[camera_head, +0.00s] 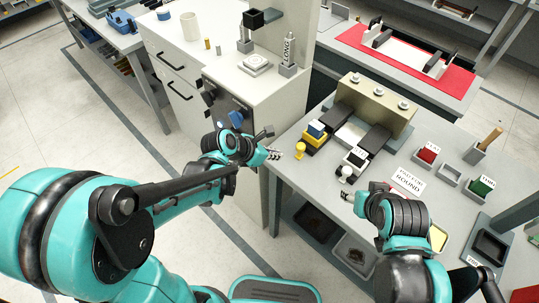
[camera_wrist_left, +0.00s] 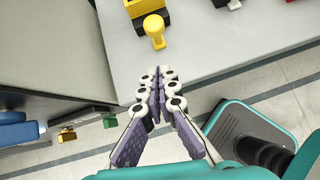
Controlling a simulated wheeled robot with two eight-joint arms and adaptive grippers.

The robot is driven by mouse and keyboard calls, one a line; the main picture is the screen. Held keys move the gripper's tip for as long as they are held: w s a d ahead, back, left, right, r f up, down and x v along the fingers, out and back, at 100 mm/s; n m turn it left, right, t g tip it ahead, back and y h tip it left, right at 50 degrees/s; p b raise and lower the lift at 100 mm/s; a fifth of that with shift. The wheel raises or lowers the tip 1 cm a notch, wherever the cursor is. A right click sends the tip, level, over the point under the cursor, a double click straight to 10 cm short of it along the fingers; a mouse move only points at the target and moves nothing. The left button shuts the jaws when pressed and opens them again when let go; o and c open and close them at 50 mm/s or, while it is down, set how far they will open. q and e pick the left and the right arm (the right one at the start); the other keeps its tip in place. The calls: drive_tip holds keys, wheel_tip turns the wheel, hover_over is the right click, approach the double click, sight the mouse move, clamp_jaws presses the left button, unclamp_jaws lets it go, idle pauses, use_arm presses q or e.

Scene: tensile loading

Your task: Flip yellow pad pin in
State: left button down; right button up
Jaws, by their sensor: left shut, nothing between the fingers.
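The yellow pad (camera_head: 314,140) sits on the grey table, with a blue-topped block on it. Its yellow pin (camera_head: 299,149), with a round head, sticks out toward the near edge of the table. The pin (camera_wrist_left: 155,30) and part of the pad (camera_wrist_left: 144,8) also show at the top of the left wrist view. My left gripper (camera_head: 275,153) is at the table's left edge, left of the pin and apart from it. In the left wrist view my left gripper (camera_wrist_left: 161,72) is shut and empty, its tips pointing toward the pin.
A black-and-white pad (camera_head: 354,162) with a white-headed pin (camera_head: 346,173) stands right of the yellow one. A beige block with knobs (camera_head: 374,104) is behind. Red (camera_head: 428,152) and green (camera_head: 481,187) bins and a paper sign (camera_head: 408,180) are at right. A white cabinet (camera_head: 225,85) stands left.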

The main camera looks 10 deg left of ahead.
sight(299, 145)
use_arm(q)
drive_tip(key=b+x, duration=0.1)
drive_tip(key=x, duration=0.3)
drive_tip(key=shift+f, duration=0.1)
drive_tip(key=shift+w+d, duration=0.85)
drive_tip(key=shift+d, duration=0.05)
drive_tip(key=shift+w+d+b, duration=0.3)
drive_tip(key=shift+w+d, duration=0.2)
drive_tip(key=w+d, duration=0.2)
drive_tip(key=shift+w, duration=0.35)
drive_tip(key=shift+a, duration=0.1)
